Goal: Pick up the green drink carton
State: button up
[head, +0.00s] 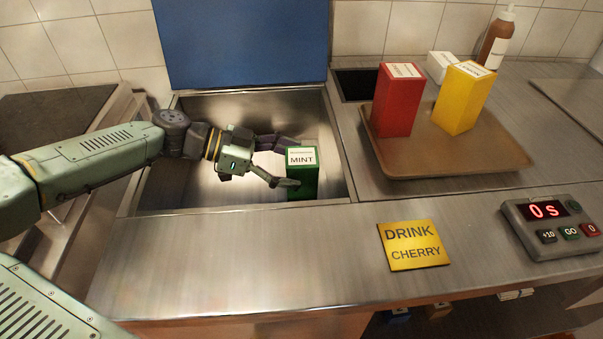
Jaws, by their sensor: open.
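The green drink carton (309,185), labelled MINT on its top, stands upright inside the sunken steel bin at the bin's right side. My gripper (289,164) is open and reaches into the bin from the left. One finger lies at the near left side of the carton and the other behind it at the far left. I cannot tell whether either finger touches the carton. The carton's lower part is partly hidden by the near finger and the bin's front edge.
The bin's blue lid (243,40) stands open behind. A brown tray (455,160) on the right holds a red carton (398,105) and a yellow carton (463,100). A yellow DRINK CHERRY card (414,246) and a timer (552,226) reading 0 s are on the counter.

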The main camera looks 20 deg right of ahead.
jog(key=shift+x, duration=1.4)
jog(key=shift+c, duration=0.3)
jog(key=c, duration=1.4)
jog(key=shift+r, duration=0.1)
jog(key=shift+c, duration=0.2)
